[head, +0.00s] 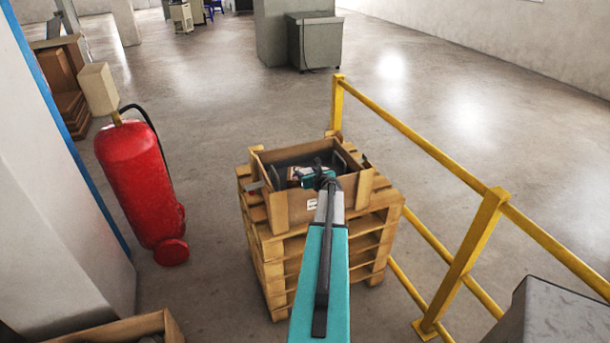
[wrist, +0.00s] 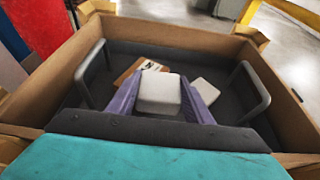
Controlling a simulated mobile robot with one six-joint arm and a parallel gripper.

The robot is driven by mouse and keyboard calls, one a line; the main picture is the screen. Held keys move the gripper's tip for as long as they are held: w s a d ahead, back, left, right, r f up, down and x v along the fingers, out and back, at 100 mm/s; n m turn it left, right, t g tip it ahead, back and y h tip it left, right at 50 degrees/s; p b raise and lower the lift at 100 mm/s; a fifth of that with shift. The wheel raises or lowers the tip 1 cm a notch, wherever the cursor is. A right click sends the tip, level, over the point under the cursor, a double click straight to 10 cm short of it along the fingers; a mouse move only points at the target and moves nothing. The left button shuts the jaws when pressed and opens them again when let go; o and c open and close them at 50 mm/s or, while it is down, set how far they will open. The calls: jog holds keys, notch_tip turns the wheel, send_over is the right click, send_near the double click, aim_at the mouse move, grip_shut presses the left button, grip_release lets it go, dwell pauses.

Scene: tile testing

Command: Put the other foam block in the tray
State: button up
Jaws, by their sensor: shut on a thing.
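In the wrist view my gripper (wrist: 160,96) has its two purple fingers shut on a white foam block (wrist: 159,86). The held block is over the dark grey tray (wrist: 215,60), which has a raised handle at each side. Another white foam block (wrist: 206,93) lies on the tray floor just right of my gripper. I cannot tell whether the held block touches the floor. In the head view my arm reaches into the wooden crate (head: 290,208), and my wrist hides most of the tray and blocks.
A brown, labelled flat piece (wrist: 128,74) lies in the tray, left of my gripper. The crate's walls stand around the tray. The crate sits on stacked pallets (head: 280,262). A yellow railing (head: 420,143) runs at right, and a red extinguisher (head: 138,180) stands at left.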

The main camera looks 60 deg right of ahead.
jog(key=shift+f+b, duration=0.4)
jog(key=shift+f, duration=0.1)
jog(key=o, duration=1.1)
jog(key=shift+r, duration=0.15)
jog(key=shift+r+p, duration=0.5)
jog(key=shift+s+a, duration=0.2)
jog(key=shift+s, duration=0.1)
jog(key=b+v, duration=0.3)
jog(key=v, duration=0.8)
jog(key=shift+s+r, duration=0.1)
jog(key=shift+s+a, duration=0.1)
